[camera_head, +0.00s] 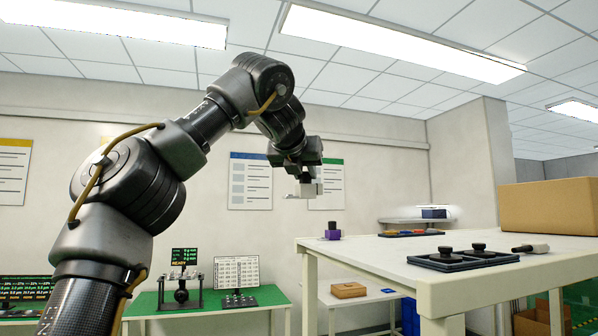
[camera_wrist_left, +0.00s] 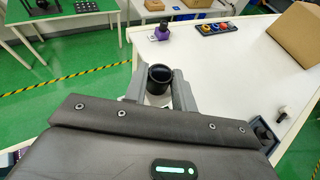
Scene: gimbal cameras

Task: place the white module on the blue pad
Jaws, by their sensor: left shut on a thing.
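My left gripper (camera_head: 304,184) hangs in the air in the head view, left of the white table and higher than its top. It is shut on the white module (camera_head: 309,190). In the left wrist view the fingers (camera_wrist_left: 163,90) close on either side of a dark round cylinder (camera_wrist_left: 160,75), with a little white showing below it. I cannot pick out a plain blue pad for certain. My right gripper is not in view.
The white table (camera_head: 370,249) bears a purple block with a dark knob (camera_head: 333,232), a dark blue tray with coloured pieces (camera_head: 405,233), a dark tray with black knobs (camera_head: 463,261), a small camera-like part (camera_head: 533,248) and a cardboard box (camera_head: 550,206). Its middle is clear.

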